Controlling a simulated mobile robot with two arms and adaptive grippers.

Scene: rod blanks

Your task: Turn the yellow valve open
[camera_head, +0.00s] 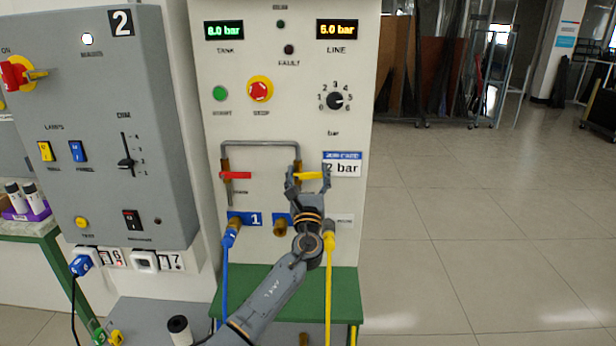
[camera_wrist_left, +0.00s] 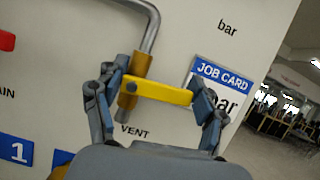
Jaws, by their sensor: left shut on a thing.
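The yellow valve handle (camera_head: 308,176) is on the white panel, at the lower right end of the grey pipe. It lies about horizontal, across the brass valve body. My left gripper (camera_head: 310,180) is shut on the yellow handle. In the left wrist view the yellow handle (camera_wrist_left: 157,90) spans between the two fingers of the left gripper (camera_wrist_left: 155,92), with the brass body (camera_wrist_left: 135,75) near its left end. The label VENT shows below it. My right gripper is in neither view.
A red valve handle (camera_head: 236,175) sits left on the same pipe. A job card (camera_head: 342,165) is close on the right of the gripper. Blue (camera_head: 226,270) and yellow (camera_head: 328,280) hoses hang below. A grey control box (camera_head: 110,130) stands at left. The floor at right is free.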

